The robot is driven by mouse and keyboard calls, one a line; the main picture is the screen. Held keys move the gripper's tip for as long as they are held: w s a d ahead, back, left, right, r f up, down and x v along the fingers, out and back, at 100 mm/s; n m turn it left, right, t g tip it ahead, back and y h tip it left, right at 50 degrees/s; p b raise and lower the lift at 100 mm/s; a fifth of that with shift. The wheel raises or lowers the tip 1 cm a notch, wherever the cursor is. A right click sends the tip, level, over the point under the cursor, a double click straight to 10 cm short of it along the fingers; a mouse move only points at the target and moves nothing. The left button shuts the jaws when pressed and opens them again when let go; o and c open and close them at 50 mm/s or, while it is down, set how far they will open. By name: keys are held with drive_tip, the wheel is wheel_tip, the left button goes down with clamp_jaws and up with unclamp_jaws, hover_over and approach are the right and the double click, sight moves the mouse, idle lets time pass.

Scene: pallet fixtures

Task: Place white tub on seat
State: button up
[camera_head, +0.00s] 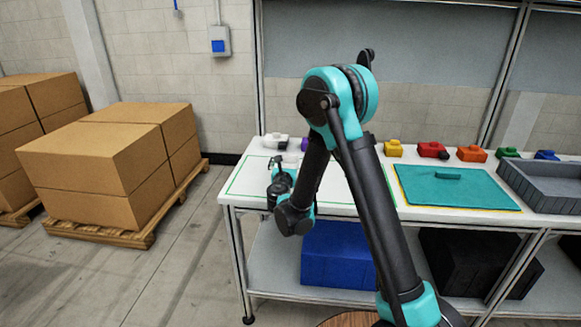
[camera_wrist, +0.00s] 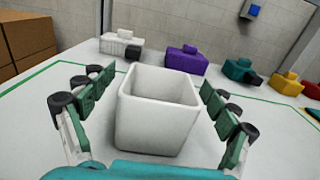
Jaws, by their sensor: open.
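The white tub (camera_wrist: 157,128) stands upright on the white table (camera_wrist: 262,150), open at the top and empty as far as I see. My gripper (camera_wrist: 157,84) is open, with one green-padded finger on each side of the tub; gaps show between pads and walls. In the head view my gripper (camera_head: 281,172) is low over the table's left part, and I cannot make out the tub there. A green outline (camera_head: 243,166) is marked on the table around this area. I cannot tell which thing is the seat.
Along the table's back stand a white fixture (camera_wrist: 121,45), a purple one (camera_wrist: 185,60), a teal one (camera_wrist: 240,70) and several other coloured ones. A teal board (camera_head: 450,190) and a grey tray (camera_head: 545,185) lie to the right. Boxes on a pallet (camera_head: 110,160) stand left.

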drive_tip(key=c, duration=1.4)
drive_tip(key=shift+o, duration=0.2)
drive_tip(key=shift+r, duration=0.1)
